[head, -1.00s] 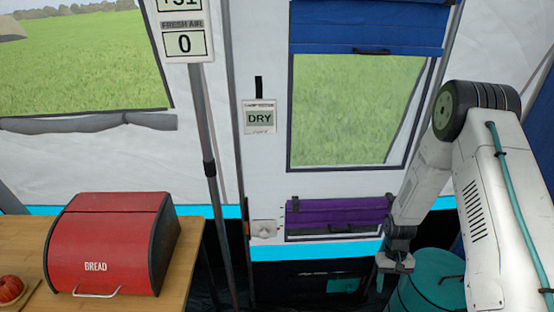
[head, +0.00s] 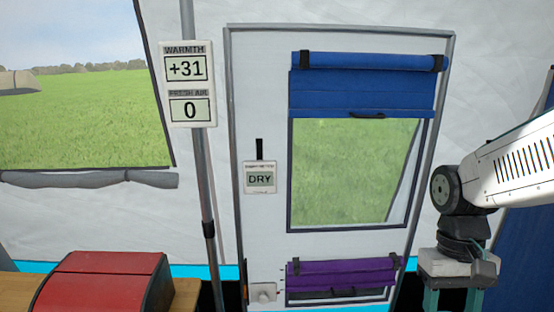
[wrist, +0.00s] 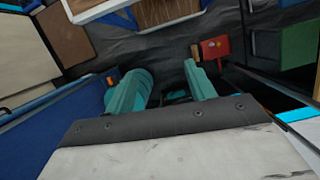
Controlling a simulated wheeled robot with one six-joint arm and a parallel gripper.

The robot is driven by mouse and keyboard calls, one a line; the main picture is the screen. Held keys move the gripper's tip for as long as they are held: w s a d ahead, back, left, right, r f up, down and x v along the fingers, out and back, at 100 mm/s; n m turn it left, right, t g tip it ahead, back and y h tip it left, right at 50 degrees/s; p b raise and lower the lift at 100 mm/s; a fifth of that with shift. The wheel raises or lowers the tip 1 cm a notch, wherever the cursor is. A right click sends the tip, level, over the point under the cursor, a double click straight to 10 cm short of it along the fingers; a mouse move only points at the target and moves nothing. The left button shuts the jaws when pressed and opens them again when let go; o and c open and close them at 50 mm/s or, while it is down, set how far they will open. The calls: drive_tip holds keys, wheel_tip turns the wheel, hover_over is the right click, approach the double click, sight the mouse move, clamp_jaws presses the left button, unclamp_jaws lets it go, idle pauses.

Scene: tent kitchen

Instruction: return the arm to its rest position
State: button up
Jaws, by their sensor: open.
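My arm shows at the right of the head view, with its upper link reaching in from the right edge and the wrist hanging below the elbow joint. My gripper (head: 453,299) points down at the lower right, its two teal fingers cut off by the bottom edge. In the wrist view my gripper (wrist: 164,84) has its fingers spread apart with nothing held between them. Dark floor shows beyond the fingertips.
The tent wall has a door panel with a rolled blue blind (head: 363,90) and a rolled purple flap (head: 342,275). A sign reading DRY (head: 260,178) hangs left of the blind. A red bread box (head: 100,285) stands on a wooden counter at lower left.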

drive_tip(key=s+a+r+t, duration=0.2)
drive_tip(key=s+r+t, duration=0.2)
drive_tip(key=s+r, duration=0.3)
drive_tip(key=shift+s+a+r+n+t, duration=0.15)
drive_tip(key=shift+s+r+n+t, duration=0.15)
drive_tip(key=shift+r+n, duration=0.15)
idle(1.7)
